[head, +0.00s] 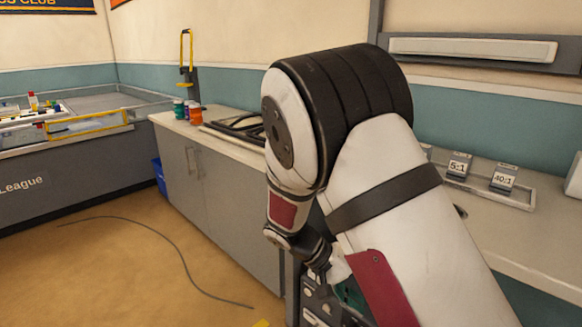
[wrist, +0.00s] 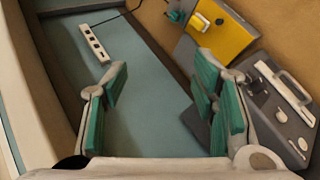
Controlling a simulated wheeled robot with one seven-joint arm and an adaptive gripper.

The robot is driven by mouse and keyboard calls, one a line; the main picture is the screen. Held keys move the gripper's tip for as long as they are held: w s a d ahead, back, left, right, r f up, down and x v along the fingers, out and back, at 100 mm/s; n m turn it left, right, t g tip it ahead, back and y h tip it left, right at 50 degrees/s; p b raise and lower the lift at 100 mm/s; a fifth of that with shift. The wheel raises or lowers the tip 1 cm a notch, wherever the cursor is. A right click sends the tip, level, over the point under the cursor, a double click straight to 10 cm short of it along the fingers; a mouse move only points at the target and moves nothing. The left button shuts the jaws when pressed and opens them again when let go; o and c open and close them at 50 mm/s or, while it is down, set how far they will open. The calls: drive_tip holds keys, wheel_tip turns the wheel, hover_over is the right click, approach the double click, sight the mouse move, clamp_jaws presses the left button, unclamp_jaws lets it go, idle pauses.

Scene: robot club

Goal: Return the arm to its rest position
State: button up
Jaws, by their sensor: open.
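My arm fills the right half of the head view, bent, with its large black-banded joint high in front of the counter. My gripper (wrist: 163,105) shows in the wrist view with its teal-padded fingers spread wide apart and nothing between them. Below it lie a grey-blue surface and, to the right, a yellow panel and a grey case. In the head view the gripper is mostly hidden behind my forearm; only a small part of teal shows low down.
A long counter (head: 224,150) with grey cabinets runs along the wall. Small jars (head: 190,110) stand on its left end, and a tray with labelled blocks (head: 503,178) sits at right. A power strip (wrist: 94,42) lies below. A cable (head: 172,250) crosses the open floor.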

drive_tip(key=s+d+r+g+y, duration=0.1)
drive_tip(key=s+d+r+y, duration=0.2)
drive_tip(key=s+r, duration=0.55)
drive_tip(key=s+r+n+t+y, duration=0.1)
drive_tip(key=s+r+t+y, duration=0.3)
drive_tip(key=s, duration=0.7)
drive_tip(key=s+r+n+g+y, duration=0.1)
drive_tip(key=s+r+n+y, duration=0.15)
drive_tip(key=s+r, duration=0.6)
drive_tip(key=s+r+t+p, duration=0.3)
drive_tip(key=r+t+p, duration=0.1)
drive_tip(key=r+p, duration=2.4)
drive_tip(key=shift+r+p, duration=0.15)
drive_tip(key=shift+p, duration=0.35)
